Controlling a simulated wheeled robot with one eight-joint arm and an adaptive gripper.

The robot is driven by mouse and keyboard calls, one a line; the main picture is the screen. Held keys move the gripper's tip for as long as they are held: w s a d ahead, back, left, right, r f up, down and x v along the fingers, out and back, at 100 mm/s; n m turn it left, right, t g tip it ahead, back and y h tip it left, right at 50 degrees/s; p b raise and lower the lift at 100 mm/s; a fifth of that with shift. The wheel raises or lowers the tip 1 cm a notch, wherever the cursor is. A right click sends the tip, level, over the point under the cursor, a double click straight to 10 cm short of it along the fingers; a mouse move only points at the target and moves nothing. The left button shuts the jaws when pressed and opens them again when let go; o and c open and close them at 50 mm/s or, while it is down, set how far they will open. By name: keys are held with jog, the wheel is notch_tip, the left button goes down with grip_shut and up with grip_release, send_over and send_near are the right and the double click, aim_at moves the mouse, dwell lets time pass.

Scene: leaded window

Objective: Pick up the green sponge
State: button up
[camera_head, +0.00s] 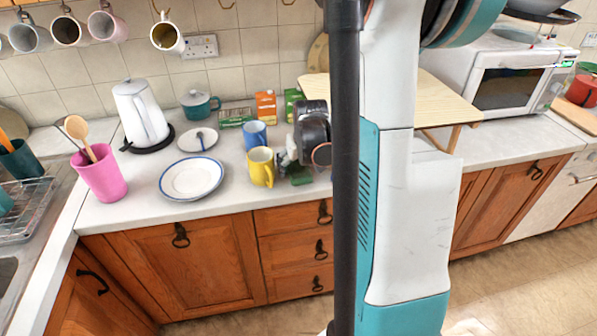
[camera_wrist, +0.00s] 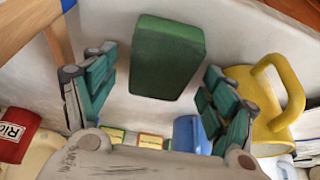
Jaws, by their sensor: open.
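The green sponge (camera_wrist: 168,57) is a dark green block on the white counter in the wrist view. It lies ahead of my gripper, in line with the gap between the fingers. My gripper (camera_wrist: 158,95) is open, with one teal-padded finger to each side, and nothing is held. In the head view my gripper (camera_head: 294,158) is low over the counter beside the yellow mug, and the sponge (camera_head: 300,180) shows only partly beneath it. My arm and column hide the counter to the right of it.
A yellow mug (camera_wrist: 275,115) stands close beside my right-hand finger in the wrist view. A blue mug (camera_head: 255,135) stands behind it. A wooden stand leg (camera_wrist: 60,45) is close by on the left. A white plate (camera_head: 191,178) lies further left.

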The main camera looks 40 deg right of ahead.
jog(key=shift+f, duration=0.25)
jog(key=shift+c, duration=0.4)
jog(key=c, duration=0.7)
